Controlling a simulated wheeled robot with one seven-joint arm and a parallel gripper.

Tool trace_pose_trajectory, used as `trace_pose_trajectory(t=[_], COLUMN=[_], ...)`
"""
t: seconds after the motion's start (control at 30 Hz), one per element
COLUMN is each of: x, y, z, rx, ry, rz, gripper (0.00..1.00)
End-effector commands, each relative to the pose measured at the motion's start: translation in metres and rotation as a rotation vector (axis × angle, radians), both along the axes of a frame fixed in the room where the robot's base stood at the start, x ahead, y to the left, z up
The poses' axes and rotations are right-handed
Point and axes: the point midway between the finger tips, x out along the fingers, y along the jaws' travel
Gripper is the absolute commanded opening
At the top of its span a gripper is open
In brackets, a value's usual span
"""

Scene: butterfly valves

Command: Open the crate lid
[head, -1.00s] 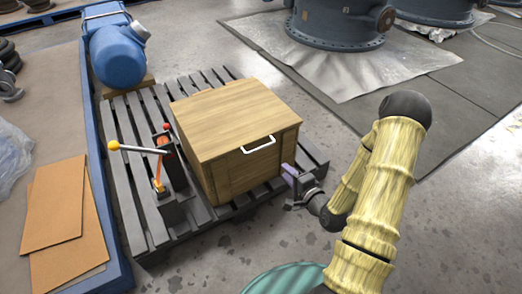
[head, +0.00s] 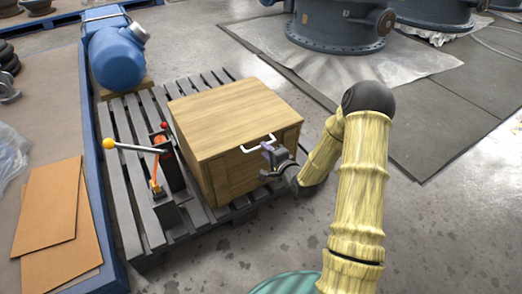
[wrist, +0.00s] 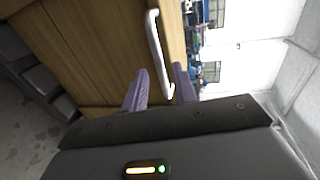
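The wooden crate (head: 240,170) stands on a grey slatted pallet, and its flat lid (head: 232,115) is closed. A white bar handle (head: 259,143) sits at the lid's front edge; it also shows in the wrist view (wrist: 156,50). My gripper (head: 268,151) is at the crate's front, close to the handle's right part. In the wrist view my gripper (wrist: 161,85) has its two purple fingers apart, with the handle's end between them. The fingers do not appear closed on the handle. Contact with it cannot be told.
On the pallet (head: 130,205) left of the crate stands a lever device (head: 160,175) with yellow and red knobs. A blue motor (head: 117,55) is behind it. A blue-edged table (head: 98,200) lies left.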

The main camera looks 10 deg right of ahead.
Motion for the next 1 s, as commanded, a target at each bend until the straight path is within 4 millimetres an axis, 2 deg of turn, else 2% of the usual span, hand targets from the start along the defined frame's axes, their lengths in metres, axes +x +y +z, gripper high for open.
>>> trace_pose_trajectory(t=[0.1, 0.23, 0.57, 0.6, 0.73, 1.0], x=[0.019, 0.033, 0.038, 0.038, 0.038, 0.037], y=[0.007, 0.011, 0.013, 0.013, 0.012, 0.012], z=[-0.007, -0.008, -0.007, -0.007, -0.007, -0.007], rx=[0.0, -0.001, 0.0, 0.0, 0.0, 0.0], ry=[-0.002, -0.001, 0.0, 0.0, 0.0, 0.001], rz=[0.001, 0.001, 0.0, 0.0, 0.0, 0.0], gripper=[0.28, 0.28, 0.28, 0.26, 0.01, 0.0])
